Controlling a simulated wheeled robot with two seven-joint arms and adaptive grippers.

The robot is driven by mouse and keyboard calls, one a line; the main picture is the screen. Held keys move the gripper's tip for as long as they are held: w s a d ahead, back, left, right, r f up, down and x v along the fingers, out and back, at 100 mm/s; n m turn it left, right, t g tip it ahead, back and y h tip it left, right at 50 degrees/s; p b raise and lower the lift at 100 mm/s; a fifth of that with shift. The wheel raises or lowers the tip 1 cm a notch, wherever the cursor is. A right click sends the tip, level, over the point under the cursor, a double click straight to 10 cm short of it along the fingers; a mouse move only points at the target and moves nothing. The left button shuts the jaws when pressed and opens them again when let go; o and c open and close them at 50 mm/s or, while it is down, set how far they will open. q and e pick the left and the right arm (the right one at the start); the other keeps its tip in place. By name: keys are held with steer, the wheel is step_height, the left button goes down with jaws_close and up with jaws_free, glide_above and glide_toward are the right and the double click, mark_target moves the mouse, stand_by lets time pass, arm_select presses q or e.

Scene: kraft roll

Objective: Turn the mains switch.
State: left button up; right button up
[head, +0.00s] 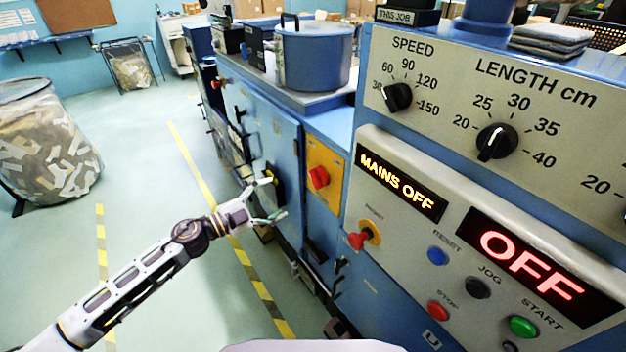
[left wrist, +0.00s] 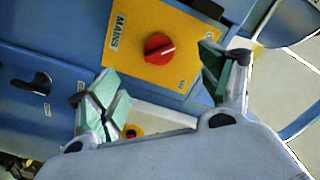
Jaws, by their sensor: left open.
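The mains switch is a red rotary knob (head: 318,178) on an orange-yellow plate on the side of the blue machine. In the left wrist view the red knob (left wrist: 159,48) sits on the plate lettered MAINS, its white mark slanting toward the upper right of that picture. My left gripper (head: 273,198) is open and empty, left of the plate and apart from the knob. In the wrist view its two fingers (left wrist: 160,78) stand either side of the knob's line, short of it. A display (head: 400,182) reads MAINS OFF. My right gripper is not in view.
The front panel carries a red button on a yellow collar (head: 362,238), speed (head: 398,97) and length dials, coloured buttons and a display (head: 535,268) reading OFF. A black handle (left wrist: 32,84) juts from the blue side in the wrist view.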

mark_target(313, 180)
arm_select(q)
steer(key=shift+s+d+n, duration=0.15)
steer(key=shift+s+n, duration=0.05)
steer(key=shift+n, duration=0.3)
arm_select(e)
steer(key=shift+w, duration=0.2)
arm_select(q)
steer(key=shift+w+d, duration=0.1)
steer(key=shift+p+x, duration=0.95)
steer(key=shift+x, duration=5.8)
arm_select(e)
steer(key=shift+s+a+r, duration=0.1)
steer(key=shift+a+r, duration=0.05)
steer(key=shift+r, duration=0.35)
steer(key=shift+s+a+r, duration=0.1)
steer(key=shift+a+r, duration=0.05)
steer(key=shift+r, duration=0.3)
arm_select(q)
steer(key=shift+d, duration=0.1)
